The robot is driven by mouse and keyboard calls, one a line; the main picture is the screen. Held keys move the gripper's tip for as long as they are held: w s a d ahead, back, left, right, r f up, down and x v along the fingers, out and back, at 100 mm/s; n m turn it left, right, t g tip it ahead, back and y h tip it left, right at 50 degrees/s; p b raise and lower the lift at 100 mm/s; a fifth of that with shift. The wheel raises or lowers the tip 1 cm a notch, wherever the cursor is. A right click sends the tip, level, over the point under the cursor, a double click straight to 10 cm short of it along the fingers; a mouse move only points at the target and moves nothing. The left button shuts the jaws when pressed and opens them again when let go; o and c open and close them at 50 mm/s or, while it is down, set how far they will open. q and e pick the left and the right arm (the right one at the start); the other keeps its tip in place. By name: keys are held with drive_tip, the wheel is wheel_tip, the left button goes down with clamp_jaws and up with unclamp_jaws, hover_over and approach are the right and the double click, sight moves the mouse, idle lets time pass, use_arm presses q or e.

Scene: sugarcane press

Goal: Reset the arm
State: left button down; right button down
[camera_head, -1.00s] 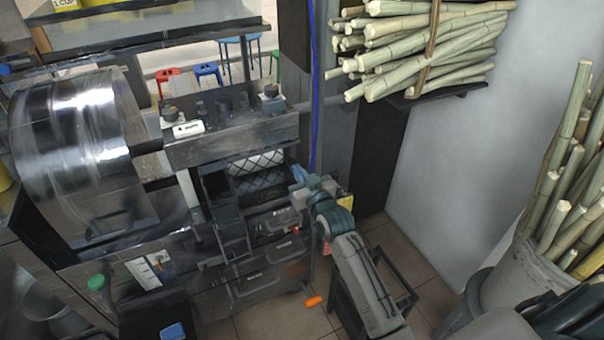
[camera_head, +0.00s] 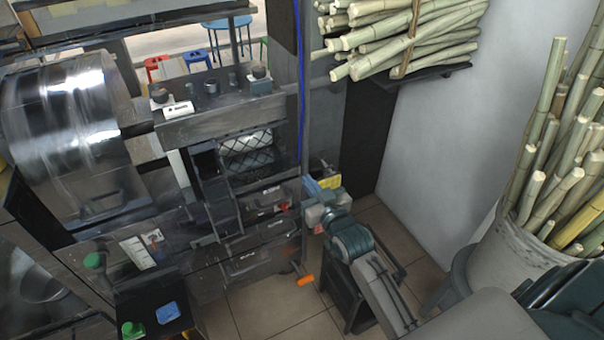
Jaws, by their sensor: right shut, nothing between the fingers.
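My right arm comes in from the lower right of the head view. Its gripper (camera_head: 313,189) is at the right side of the dark metal sugarcane press (camera_head: 222,120), close to the press's front right edge. The gripper is small in the picture and looks shut, with no object seen in it. A small red part shows beside it on the press. My left gripper is not in view.
A bundle of cut sugarcane (camera_head: 400,32) lies on a wall shelf at the top. A bin (camera_head: 515,262) of upright canes stands at the right. A shiny metal drum (camera_head: 75,130) is at the left. Tiled floor (camera_head: 270,305) shows below the press.

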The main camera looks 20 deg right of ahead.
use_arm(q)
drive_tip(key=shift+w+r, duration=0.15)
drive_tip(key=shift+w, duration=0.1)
use_arm(e)
drive_tip(key=shift+s+f, duration=0.1)
drive_tip(key=shift+s, duration=0.35)
